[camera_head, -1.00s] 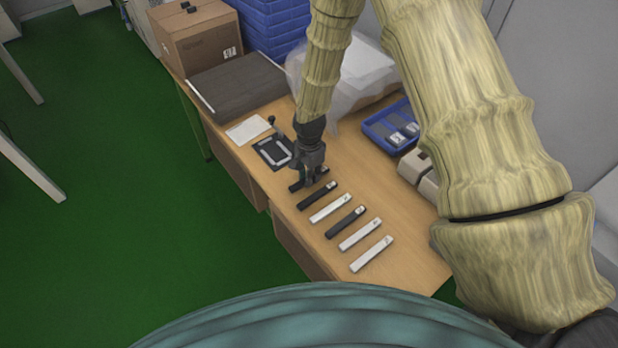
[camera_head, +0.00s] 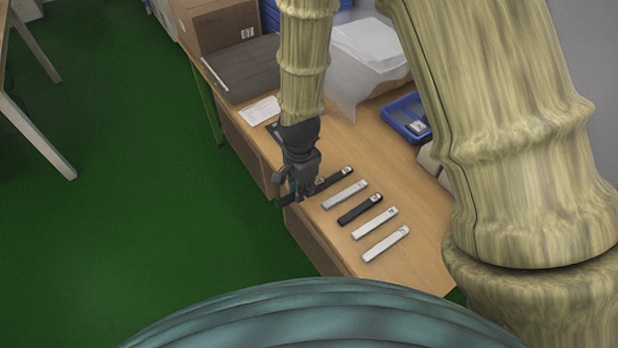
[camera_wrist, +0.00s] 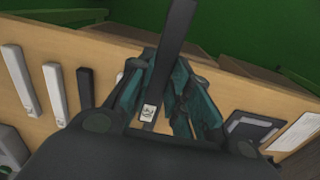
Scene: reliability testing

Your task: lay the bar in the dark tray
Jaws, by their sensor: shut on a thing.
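My gripper (camera_head: 300,192) is shut on a dark bar (camera_wrist: 175,55) with a small white label near one end. In the wrist view the bar stands out between the fingers, its far end seen against the green floor. In the head view one end of the held bar (camera_head: 286,200) shows left of the gripper, near the table's front edge; the fingers hide its middle. The dark tray (camera_wrist: 249,131) lies on the table at the right of the wrist view, apart from the bar. It has a pale inner outline. In the head view my arm mostly hides it.
Several other bars lie in a row on the table, including a dark one (camera_head: 360,209) and a white one (camera_head: 386,243). A white sheet (camera_head: 260,111) lies near the tray. A blue bin (camera_head: 392,121) and a cardboard box (camera_head: 212,25) stand farther back.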

